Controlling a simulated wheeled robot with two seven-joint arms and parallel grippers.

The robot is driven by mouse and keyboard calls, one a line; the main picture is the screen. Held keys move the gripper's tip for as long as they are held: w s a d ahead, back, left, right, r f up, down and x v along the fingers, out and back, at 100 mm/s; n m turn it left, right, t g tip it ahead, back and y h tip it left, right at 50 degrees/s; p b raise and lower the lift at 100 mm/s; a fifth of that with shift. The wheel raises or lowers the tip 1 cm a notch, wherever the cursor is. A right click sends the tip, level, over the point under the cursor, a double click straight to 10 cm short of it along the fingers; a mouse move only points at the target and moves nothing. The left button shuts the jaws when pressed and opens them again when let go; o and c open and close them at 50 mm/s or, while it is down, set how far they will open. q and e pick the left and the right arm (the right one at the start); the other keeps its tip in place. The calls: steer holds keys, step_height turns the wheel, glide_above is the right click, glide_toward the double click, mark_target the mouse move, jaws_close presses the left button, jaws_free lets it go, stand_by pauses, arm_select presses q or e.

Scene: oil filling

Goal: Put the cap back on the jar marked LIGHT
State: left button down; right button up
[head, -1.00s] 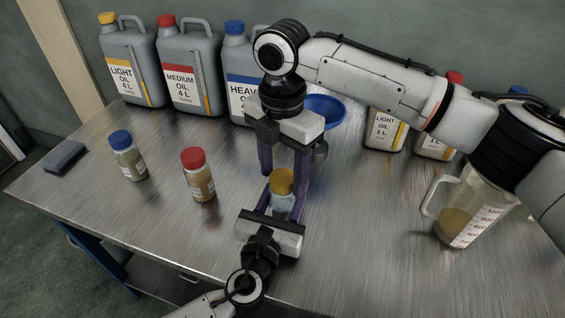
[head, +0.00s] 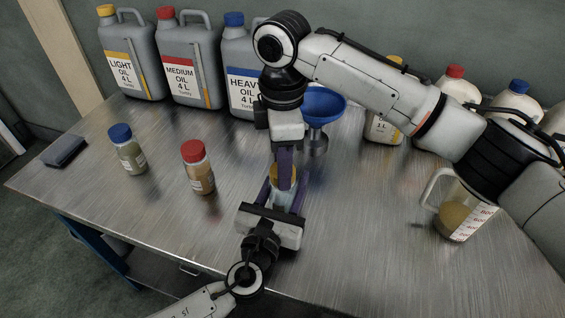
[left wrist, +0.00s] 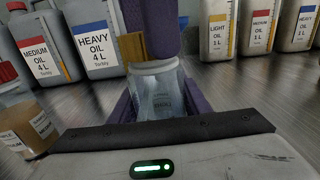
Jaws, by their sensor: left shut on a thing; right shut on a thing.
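The glass jar (head: 283,194) stands upright between the purple fingers of my left gripper (head: 281,198), which is shut on it from the front. The jar looks clear in the left wrist view (left wrist: 158,95); I cannot read its label. The yellow cap (head: 275,171) is at the jar's mouth, also seen in the left wrist view (left wrist: 132,46). My right gripper (head: 285,183) points down from above and is shut on the cap. Its fingers hide much of the cap, so I cannot tell whether it is fully seated.
A blue-capped jar (head: 128,152) and a red-capped jar (head: 198,170) stand to the left. Large oil cans (head: 188,75) line the back. A blue funnel (head: 325,104) stands behind my right gripper. A measuring jug (head: 456,212) is at the right. The front right table is clear.

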steer(key=m, duration=1.1)
steer(key=shift+f+m, duration=0.1)
steer(key=shift+m, duration=0.3)
steer(key=m, duration=0.4)
steer(key=o, duration=1.2)
steer(key=shift+o, duration=0.2)
step_height(320, 180, up, 12)
arm_select(q)
steer(key=c, duration=0.9)
jaws_free()
